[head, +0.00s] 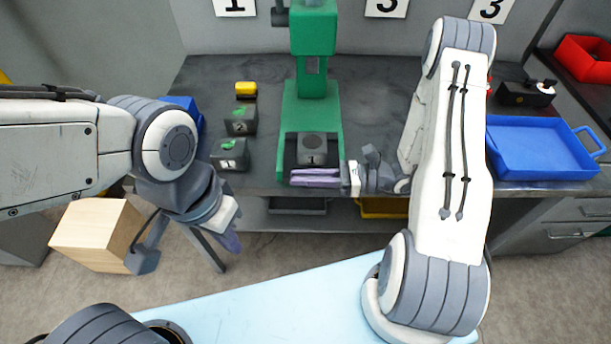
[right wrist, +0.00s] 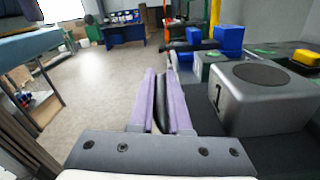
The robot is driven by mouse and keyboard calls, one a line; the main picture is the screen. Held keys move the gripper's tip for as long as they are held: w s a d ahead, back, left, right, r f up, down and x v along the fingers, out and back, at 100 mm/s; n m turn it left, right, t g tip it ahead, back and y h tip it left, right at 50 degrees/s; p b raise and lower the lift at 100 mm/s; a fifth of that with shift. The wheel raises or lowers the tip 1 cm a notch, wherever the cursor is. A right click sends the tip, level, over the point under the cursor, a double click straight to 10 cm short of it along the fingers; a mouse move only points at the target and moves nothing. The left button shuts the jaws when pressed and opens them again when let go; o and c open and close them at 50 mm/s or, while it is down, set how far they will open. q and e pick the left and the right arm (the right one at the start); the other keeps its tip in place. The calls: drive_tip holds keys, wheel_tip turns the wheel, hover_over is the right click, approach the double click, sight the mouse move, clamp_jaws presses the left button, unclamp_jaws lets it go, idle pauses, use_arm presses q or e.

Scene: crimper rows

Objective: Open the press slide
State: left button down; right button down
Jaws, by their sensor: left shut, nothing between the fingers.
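The green press (head: 293,110) stands on the dark workbench in the head view. A grey block marked 1 (head: 312,150) sits at the front of its base; it also shows at the right of the right wrist view (right wrist: 262,98). My right gripper (head: 315,177) lies just in front of this block, its purple fingers pointing left along the press front. In the right wrist view a dark strip shows between the fingers (right wrist: 162,105); I cannot tell whether it is a slide handle being gripped. My left gripper (head: 232,240) is shut and empty, in front of the bench.
Two grey blocks with green marks (head: 230,153) (head: 240,122) and a yellow piece (head: 246,89) stand left of the press. A blue tray (head: 540,175) is at the right. A wooden box (head: 95,232) is at the lower left, near my left arm.

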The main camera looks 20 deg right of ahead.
drive_tip(key=c, duration=0.9)
unclamp_jaws()
drive_tip(key=shift+w+a, duration=0.1)
drive_tip(key=b+v, duration=0.3)
drive_tip(key=v, duration=0.7)
drive_tip(key=shift+d+r, duration=0.1)
drive_tip(key=shift+d, duration=0.15)
